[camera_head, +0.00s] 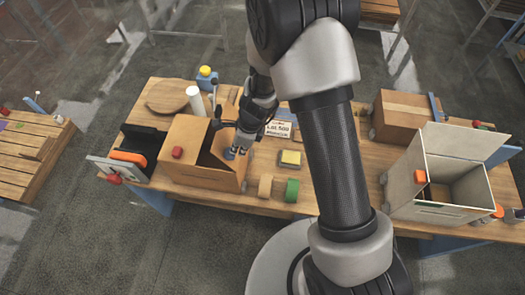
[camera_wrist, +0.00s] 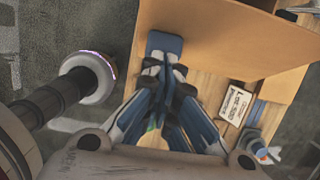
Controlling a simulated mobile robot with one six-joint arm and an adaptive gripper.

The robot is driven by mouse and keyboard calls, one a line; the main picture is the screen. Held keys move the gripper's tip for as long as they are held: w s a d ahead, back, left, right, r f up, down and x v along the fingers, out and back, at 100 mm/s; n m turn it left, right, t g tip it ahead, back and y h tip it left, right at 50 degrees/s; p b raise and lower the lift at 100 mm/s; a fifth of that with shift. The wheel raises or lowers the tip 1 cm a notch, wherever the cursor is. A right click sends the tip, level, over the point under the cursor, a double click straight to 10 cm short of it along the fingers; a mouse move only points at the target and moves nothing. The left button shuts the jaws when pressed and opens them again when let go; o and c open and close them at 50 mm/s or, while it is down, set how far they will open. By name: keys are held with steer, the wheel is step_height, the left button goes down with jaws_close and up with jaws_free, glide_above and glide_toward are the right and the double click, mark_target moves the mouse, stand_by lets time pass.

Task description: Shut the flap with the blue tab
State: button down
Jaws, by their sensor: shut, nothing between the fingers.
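A brown cardboard box (camera_head: 200,178) stands on the left half of the wooden table. Its left flap carries a red tab (camera_head: 177,152) and lies over the top. A dark gap shows to the right of that flap. The blue tab (camera_head: 230,153) is at the box's right side, beside my gripper (camera_head: 236,149). In the wrist view the blue tab (camera_wrist: 165,42) sticks out at the edge of a brown panel (camera_wrist: 225,45). My gripper (camera_wrist: 166,68) is shut and empty, its fingertips overlapping the tab's lower end. I cannot tell whether they touch it.
A printed card (camera_wrist: 237,103) stands right of my gripper. A yellow block (camera_head: 290,159), a tan roll (camera_head: 265,186) and a green roll (camera_head: 292,190) are nearby. An open white box (camera_head: 440,213) and a closed brown box (camera_head: 405,115) stand at the right.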

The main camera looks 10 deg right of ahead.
mark_target(218, 147)
steer(key=shift+w+a+r+p, duration=0.2)
steer(key=shift+a+p, duration=0.45)
steer(key=shift+p, duration=0.15)
steer(key=a, duration=0.1)
steer(key=w+a+f+p, duration=0.1)
steer(key=a, duration=0.1)
steer(key=w+a+f, duration=0.1)
steer(key=a, duration=0.1)
steer(key=shift+a, duration=0.25)
steer(key=shift+w+a+f, duration=0.3)
steer(key=shift+a+f, duration=0.4)
steer(key=shift+w+a+f, duration=0.25)
steer(key=shift+a+f, duration=0.4)
steer(key=shift+a, duration=0.05)
